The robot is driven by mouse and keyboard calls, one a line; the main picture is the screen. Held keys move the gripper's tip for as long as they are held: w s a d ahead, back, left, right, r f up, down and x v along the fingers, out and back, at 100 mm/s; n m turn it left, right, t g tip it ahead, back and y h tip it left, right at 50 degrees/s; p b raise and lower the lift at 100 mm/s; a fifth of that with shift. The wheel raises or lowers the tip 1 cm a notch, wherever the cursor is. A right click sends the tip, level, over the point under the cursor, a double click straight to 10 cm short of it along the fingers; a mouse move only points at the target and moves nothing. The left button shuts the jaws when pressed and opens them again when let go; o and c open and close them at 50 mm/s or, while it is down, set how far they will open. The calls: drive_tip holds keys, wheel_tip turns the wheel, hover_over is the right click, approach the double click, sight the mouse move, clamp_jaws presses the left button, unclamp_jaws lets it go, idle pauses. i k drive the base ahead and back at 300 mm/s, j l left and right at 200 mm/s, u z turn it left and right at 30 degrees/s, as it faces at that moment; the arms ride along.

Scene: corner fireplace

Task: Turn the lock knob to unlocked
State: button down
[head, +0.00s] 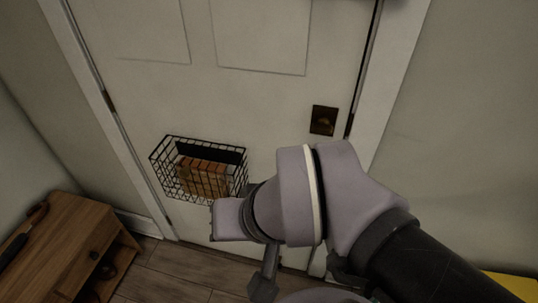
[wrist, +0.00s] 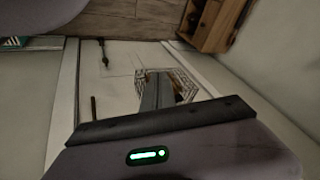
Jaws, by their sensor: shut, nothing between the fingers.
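The lock knob (head: 324,121) is a small dark brass-coloured piece on a dark square plate, on the right side of the white door (head: 270,95) in the head view. I cannot tell from here which way it is turned. My gripper (wrist: 158,76) shows in the wrist view as two grey fingers close together, shut and empty, in front of the wire basket. In the head view my arm is below the lock plate and apart from it in the picture; its fingers are not clearly seen there. I cannot make out the knob surely in the wrist view.
A black wire basket (head: 210,151) with brown book-like items (head: 203,178) hangs on the door, left of my arm. A wooden cabinet (head: 62,232) stands at the lower left. Something yellow (head: 515,284) lies at the lower right. The wall right of the door is bare.

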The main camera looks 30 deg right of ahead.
sight(322, 126)
drive_tip(key=i+j+z, duration=0.15)
drive_tip(key=j+z, duration=0.45)
drive_tip(key=z, duration=0.2)
drive_tip(key=i+j+z, duration=0.1)
drive_tip(key=j+z, duration=0.65)
